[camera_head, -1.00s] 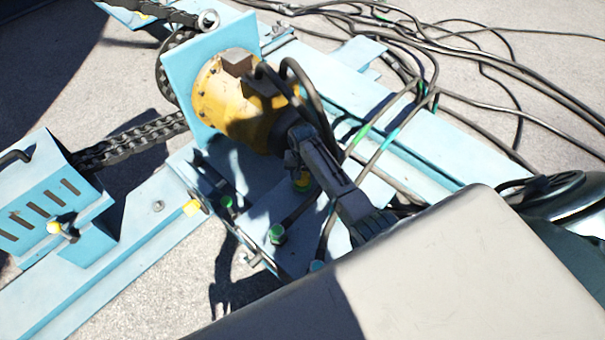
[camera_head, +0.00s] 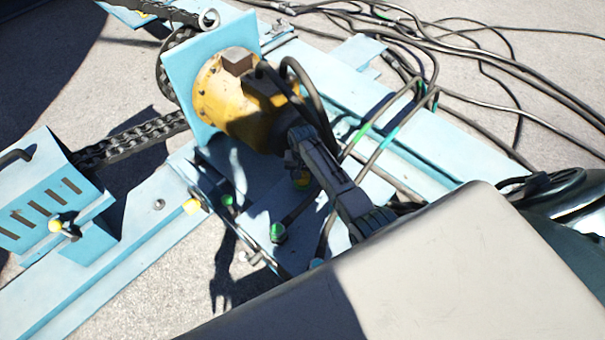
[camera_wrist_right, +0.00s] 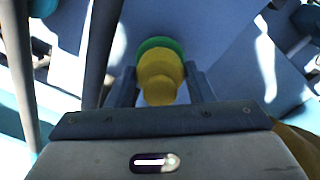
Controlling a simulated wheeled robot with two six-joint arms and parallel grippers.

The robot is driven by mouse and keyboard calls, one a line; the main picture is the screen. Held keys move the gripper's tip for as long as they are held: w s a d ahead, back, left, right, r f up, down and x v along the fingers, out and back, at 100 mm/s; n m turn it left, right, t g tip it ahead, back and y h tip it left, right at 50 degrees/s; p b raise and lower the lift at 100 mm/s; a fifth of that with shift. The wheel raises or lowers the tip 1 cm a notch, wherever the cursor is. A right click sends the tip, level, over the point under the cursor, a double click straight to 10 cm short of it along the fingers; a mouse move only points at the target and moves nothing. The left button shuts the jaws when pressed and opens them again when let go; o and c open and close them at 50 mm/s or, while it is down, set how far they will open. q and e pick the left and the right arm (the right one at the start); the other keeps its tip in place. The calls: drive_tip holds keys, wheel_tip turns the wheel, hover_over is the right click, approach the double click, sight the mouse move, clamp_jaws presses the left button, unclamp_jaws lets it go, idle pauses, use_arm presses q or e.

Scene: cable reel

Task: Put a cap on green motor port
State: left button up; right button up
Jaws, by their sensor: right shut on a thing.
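My right gripper (camera_head: 296,166) reaches down beside the yellow motor (camera_head: 225,98). In the right wrist view, the right gripper (camera_wrist_right: 161,92) is shut on a yellow cap (camera_wrist_right: 160,82), with one finger on each side. A green ring (camera_wrist_right: 160,45), which looks like the green motor port, shows directly behind the cap and in line with it. I cannot tell whether the cap touches it or is seated. My left gripper is not in view.
Green fittings (camera_head: 278,232) with black hoses stand on the blue frame (camera_head: 130,255) near the gripper. Black hoses (camera_head: 318,105) arch from the motor beside my arm. Loose cables (camera_head: 480,75) lie at the upper right. A chain (camera_head: 130,143) runs left of the motor.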

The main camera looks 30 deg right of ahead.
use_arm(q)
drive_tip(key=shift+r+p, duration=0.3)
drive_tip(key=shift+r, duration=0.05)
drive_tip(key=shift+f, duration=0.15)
use_arm(e)
drive_tip(key=shift+f, duration=0.25)
drive_tip(key=o, duration=1.2)
drive_tip(key=shift+c, duration=0.2)
drive_tip(key=shift+r, duration=0.3)
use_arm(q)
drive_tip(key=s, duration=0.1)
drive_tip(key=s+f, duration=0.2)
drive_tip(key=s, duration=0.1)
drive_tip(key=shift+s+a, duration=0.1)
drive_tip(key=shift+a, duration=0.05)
use_arm(e)
wheel_tip(320, 180, up, 10)
drive_tip(key=shift+r, duration=0.1)
